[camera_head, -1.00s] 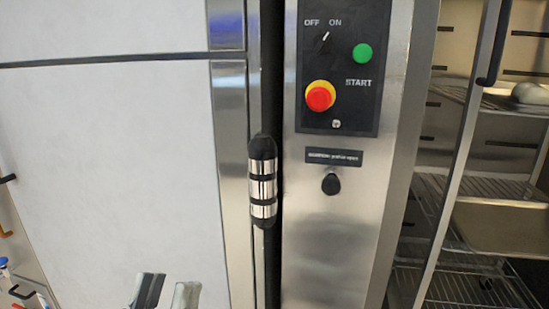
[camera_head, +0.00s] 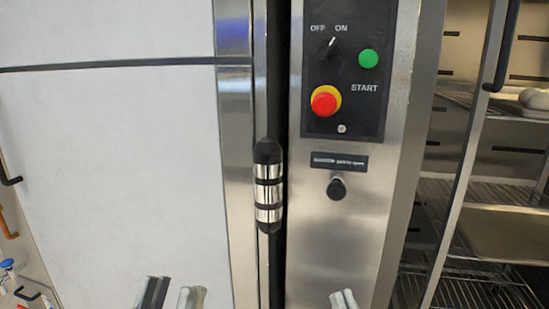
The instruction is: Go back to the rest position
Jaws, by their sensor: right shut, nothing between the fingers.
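My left gripper (camera_head: 171,294) shows at the bottom edge, in front of the pale panel. Its two fingertips stand apart with a clear gap and nothing visible between them. My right gripper (camera_head: 344,299) shows at the bottom edge, in front of the steel column. Only its fingertips are in view; they are close together, with nothing visible between them. Both grippers appear clear of the machine, and the arms behind them are out of view.
A steel column carries a black control panel (camera_head: 349,111) with a switch, a green button (camera_head: 368,59) and a red stop button (camera_head: 325,101). A black-and-chrome hinge or handle (camera_head: 268,187) stands left of it. An open wire-shelf rack (camera_head: 486,191) is at right.

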